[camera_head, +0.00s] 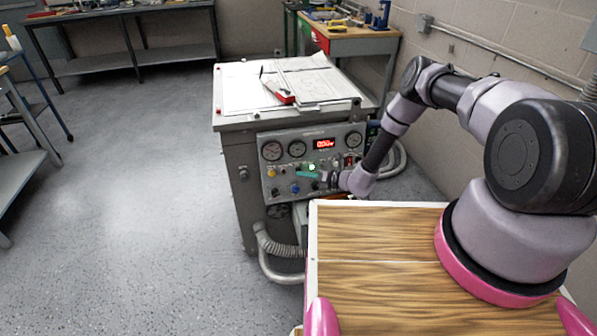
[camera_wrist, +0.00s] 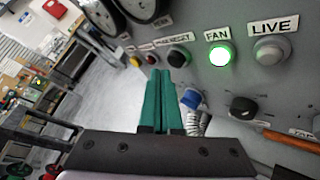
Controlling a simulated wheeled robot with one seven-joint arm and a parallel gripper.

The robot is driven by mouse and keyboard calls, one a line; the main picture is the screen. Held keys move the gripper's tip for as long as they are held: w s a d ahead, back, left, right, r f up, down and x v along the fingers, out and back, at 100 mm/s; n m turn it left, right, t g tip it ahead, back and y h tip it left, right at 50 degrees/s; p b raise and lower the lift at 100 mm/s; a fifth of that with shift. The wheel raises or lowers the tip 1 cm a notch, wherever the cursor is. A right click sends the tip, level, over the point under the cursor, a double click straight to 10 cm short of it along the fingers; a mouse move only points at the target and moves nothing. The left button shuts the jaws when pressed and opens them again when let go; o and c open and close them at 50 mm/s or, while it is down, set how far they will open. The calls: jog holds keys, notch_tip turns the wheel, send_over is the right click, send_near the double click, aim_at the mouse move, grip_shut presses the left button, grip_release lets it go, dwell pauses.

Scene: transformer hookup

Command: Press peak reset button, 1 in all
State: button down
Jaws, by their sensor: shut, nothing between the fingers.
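The control panel (camera_head: 283,155) is on the front of a grey bench cabinet. In the wrist view, a small dark button (camera_wrist: 179,57) sits under a label that appears to read PEAK RESET (camera_wrist: 168,42). My gripper (camera_wrist: 160,72) has teal fingers closed together with nothing between them. The fingertips appear just below and left of the dark button; I cannot tell whether they touch the panel. In the head view my gripper (camera_head: 298,174) reaches the panel from the right, and the button cannot be made out there.
The lit green FAN button (camera_wrist: 219,55) and grey LIVE button (camera_wrist: 270,51) are right of the dark button. A blue knob (camera_wrist: 191,98) and black knob (camera_wrist: 242,108) lie below. Gauges (camera_head: 271,150) and a red display (camera_head: 324,143) are above. Papers (camera_head: 300,82) cover the cabinet top.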

jog(key=shift+w, duration=0.1)
jog(key=shift+w+a, duration=0.1)
jog(key=shift+w, duration=0.2)
jog(key=shift+w+a+f, duration=0.1)
jog(key=shift+w, duration=0.3)
dwell(0.8)
jog(key=shift+s+d, duration=0.25)
jog(key=shift+s, duration=0.55)
jog(key=shift+s+d+r, duration=0.2)
jog(key=shift+s, duration=0.6)
jog(key=shift+s+d+r, duration=0.15)
jog(key=shift+s+d, duration=0.1)
jog(key=shift+s, duration=0.5)
jog(key=shift+s+d+r, duration=0.2)
jog(key=shift+s, duration=0.6)
